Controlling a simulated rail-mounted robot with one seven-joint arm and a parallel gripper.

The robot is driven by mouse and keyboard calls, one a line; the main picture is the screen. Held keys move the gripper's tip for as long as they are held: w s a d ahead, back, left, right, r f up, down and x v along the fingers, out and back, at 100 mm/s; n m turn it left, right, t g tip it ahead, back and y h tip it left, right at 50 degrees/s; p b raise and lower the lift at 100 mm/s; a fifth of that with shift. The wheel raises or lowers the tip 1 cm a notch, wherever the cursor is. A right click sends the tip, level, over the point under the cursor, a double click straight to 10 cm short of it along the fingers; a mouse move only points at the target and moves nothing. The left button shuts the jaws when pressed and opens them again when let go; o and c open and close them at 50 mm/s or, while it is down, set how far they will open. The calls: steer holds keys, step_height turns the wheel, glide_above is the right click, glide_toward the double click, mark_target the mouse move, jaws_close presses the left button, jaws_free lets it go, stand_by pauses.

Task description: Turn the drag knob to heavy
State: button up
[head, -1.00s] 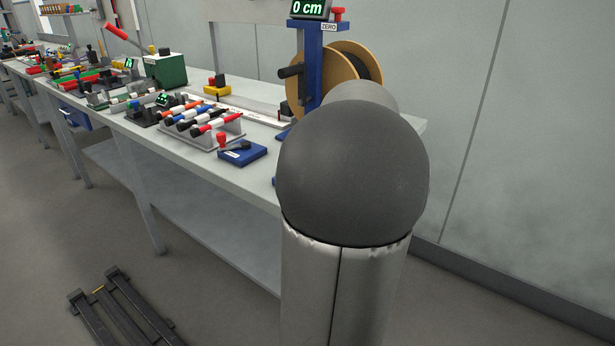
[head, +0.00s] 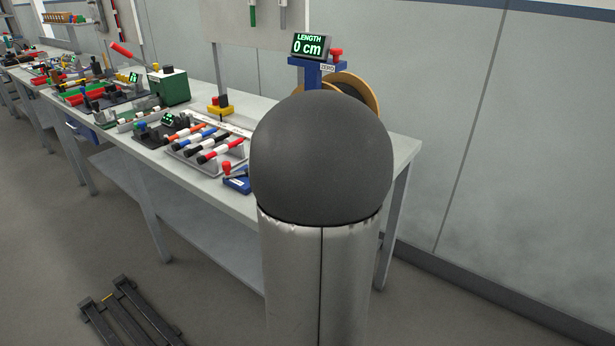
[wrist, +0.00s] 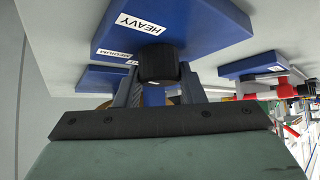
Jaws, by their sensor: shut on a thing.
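In the wrist view the drag knob (wrist: 158,64) is a short black cylinder on a blue plate (wrist: 190,30). My gripper (wrist: 158,80) is shut on the knob, with one finger on each side. A white label reading HEAVY (wrist: 141,23) is on the plate, just beyond the knob. A second, partly cut-off label that seems to read MEDIUM (wrist: 115,54) lies to its left. The knob's pointer direction cannot be made out. In the head view my arm hides the knob and gripper; only the upper blue stand (head: 306,75) and part of the reel (head: 358,92) show.
A LENGTH display (head: 311,46) reads 0 cm, beside a red ZERO button (head: 336,54). A rack of coloured marker-like tools (head: 208,145) and a small blue block with a red knob (head: 237,180) stand left of my arm on the bench (head: 400,150).

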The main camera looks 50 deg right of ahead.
steer(key=p, duration=0.3)
steer(key=shift+a+r+m, duration=0.1)
steer(key=shift+r+m, duration=0.2)
steer(key=p, duration=0.3)
steer(key=shift+f+m+g+h, duration=0.2)
steer(key=shift+m+g+h, duration=0.2)
steer(key=shift+f, duration=0.15)
steer(key=o, duration=1)
